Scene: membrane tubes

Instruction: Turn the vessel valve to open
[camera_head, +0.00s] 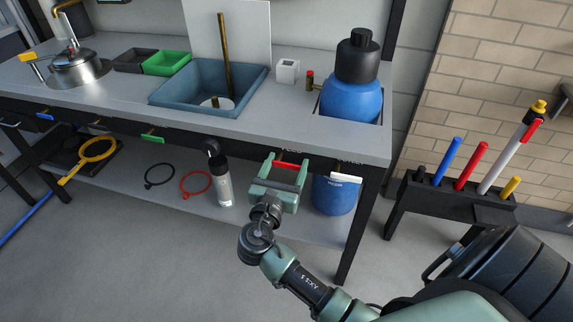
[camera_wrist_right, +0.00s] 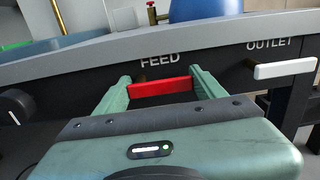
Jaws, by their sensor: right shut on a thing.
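My right gripper (camera_head: 287,165) is at the front edge of the bench, under the FEED label. Its two green fingers, seen in the right wrist view (camera_wrist_right: 160,84), are shut on a red bar handle (camera_wrist_right: 160,88), one finger at each end. The handle lies nearly level. A white handle (camera_wrist_right: 285,69) sticks out under the OUTLET label to the right; it also shows in the head view (camera_head: 346,178). A blue vessel (camera_head: 351,99) with a black cap sits in the bench top above. A small brass fitting with a red top (camera_head: 310,80) stands beside it. My left gripper is out of view.
A black knob (camera_head: 211,147) is left of my gripper on the bench front. A grey cylinder (camera_head: 222,182), rings and a blue container (camera_head: 334,194) are on the lower shelf. A blue basin (camera_head: 170,99) is on the bench. A rack of coloured tubes (camera_head: 450,199) stands at right.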

